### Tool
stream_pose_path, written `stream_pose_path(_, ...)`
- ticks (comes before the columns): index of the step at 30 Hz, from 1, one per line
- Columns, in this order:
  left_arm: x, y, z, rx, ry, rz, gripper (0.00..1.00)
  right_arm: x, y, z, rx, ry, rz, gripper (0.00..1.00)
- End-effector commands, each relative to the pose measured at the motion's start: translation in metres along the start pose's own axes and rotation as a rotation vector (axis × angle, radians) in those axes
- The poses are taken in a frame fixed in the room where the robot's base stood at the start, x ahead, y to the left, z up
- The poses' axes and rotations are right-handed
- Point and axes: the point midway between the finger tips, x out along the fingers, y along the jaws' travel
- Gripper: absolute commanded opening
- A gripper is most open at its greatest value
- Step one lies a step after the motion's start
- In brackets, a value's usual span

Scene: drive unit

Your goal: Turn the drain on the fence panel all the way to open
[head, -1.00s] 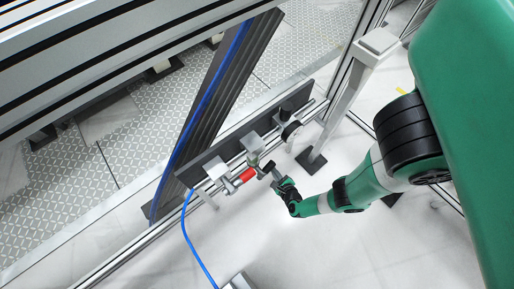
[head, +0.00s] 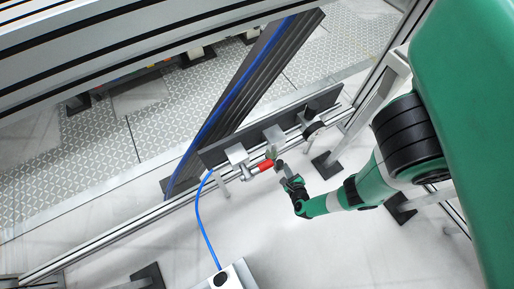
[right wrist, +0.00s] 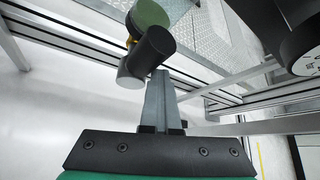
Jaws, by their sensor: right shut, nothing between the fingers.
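The drain fitting sits on a dark grey panel (head: 214,157) on the fence rail; its red part (head: 266,166) points towards my right gripper. A dark cylindrical handle (right wrist: 147,58) with a round green piece (right wrist: 150,14) and a bit of brass shows in the right wrist view, seemingly part of this fitting. My right gripper (head: 283,169) is shut and empty, its fingers (right wrist: 160,92) beside the lower end of the dark handle. I cannot tell whether they touch. The handle's exact turn angle is unclear. My left gripper is not in view.
A dark round fitting (head: 312,130) stands on the panel farther right, also large at the right wrist view's upper right. A blue hose (head: 203,222) runs down to a white box (head: 228,278).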

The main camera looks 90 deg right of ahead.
Motion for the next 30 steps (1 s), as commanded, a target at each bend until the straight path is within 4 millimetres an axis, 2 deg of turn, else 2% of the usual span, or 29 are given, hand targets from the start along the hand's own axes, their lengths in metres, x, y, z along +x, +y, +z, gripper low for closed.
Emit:
stream_pose_path(20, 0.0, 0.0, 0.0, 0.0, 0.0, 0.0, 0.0, -0.001, 0.003, 0.005, 0.004, -0.007, 0.006, 0.0)
stream_pose_path(30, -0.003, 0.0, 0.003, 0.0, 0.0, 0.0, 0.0, 0.002, -0.011, -0.005, -0.003, -0.009, 0.008, 0.0)
